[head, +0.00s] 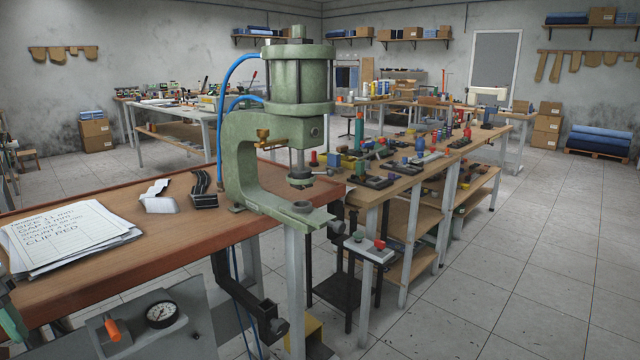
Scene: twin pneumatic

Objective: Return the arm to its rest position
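No part that I can make out as a gripper shows in the head view, so neither gripper's place nor opening can be seen. A dark and green part (10,318) is cut off at the lower left edge; I cannot tell what it belongs to. A green pneumatic press (245,165) with blue hoses stands at the right end of the red-brown wooden bench (90,285). No workpiece can be made out on the die.
A gauge (161,315) and orange lever (112,330) are at the front. The right floor is clear.

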